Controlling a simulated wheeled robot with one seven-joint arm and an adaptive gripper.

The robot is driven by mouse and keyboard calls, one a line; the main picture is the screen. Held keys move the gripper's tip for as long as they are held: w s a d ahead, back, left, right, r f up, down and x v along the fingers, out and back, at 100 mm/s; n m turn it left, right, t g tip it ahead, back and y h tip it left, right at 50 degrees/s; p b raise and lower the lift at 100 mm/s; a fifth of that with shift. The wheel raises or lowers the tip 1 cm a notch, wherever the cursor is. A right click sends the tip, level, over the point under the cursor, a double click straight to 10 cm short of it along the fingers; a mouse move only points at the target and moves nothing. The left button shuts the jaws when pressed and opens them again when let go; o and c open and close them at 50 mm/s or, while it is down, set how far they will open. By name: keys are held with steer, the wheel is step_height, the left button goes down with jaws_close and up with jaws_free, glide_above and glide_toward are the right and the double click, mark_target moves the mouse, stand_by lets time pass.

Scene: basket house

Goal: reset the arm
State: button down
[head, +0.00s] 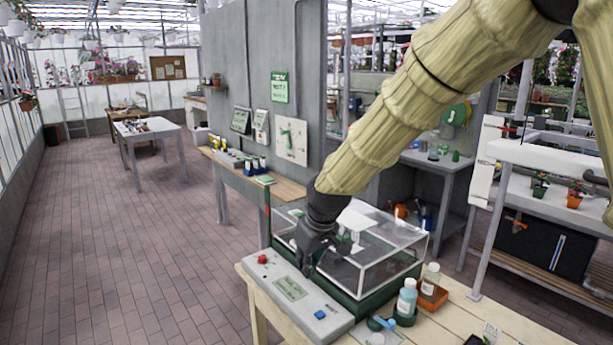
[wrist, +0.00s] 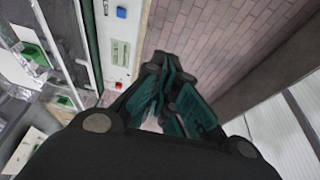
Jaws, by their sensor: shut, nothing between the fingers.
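My arm reaches down from the upper right in the head view, in a pale yellow ribbed sleeve. My gripper (head: 309,268) is black and hangs over the near left edge of a clear-lidded box, above a grey control panel (head: 296,301). In the wrist view my gripper (wrist: 172,112) shows its dark green fingers closed together with nothing between them. The panel has a red button (head: 262,259), a blue button (head: 320,314) and a green label (head: 290,288). Whether the fingers touch the box or panel cannot be told.
The clear box (head: 392,262) with a green base stands on a wooden table (head: 462,322). Bottles (head: 406,298) and an orange tray (head: 433,295) stand at its right. A grey partition (head: 232,75) and a workbench (head: 285,189) are behind. Brick floor (head: 150,260) is clear at left.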

steer(key=s+d+f+m, duration=0.1)
steer(key=s+d+f, duration=0.35)
steer(key=f, duration=0.65)
steer(key=s+d+f+m+g+b, duration=0.1)
steer(key=s+d+f+m, duration=0.3)
steer(key=f, duration=0.7)
steer(key=s+d+f+n, duration=0.15)
steer(key=s+f, duration=0.35)
steer(key=f, duration=0.6)
steer(key=s+d+f+m, duration=0.1)
steer(key=s+d+f, duration=0.3)
steer(key=s, duration=0.5)
steer(key=s+d+f+m+g+h+b, duration=0.1)
steer(key=s+d+f, duration=0.3)
steer(key=s, duration=0.6)
steer(key=s+d+f+m+g+h, duration=0.1)
steer(key=s+d+f+m, duration=0.1)
steer(key=s+d+f, duration=0.3)
steer(key=s+f, duration=0.2)
steer(key=s, duration=0.2)
steer(key=shift+s+f+b, duration=0.3)
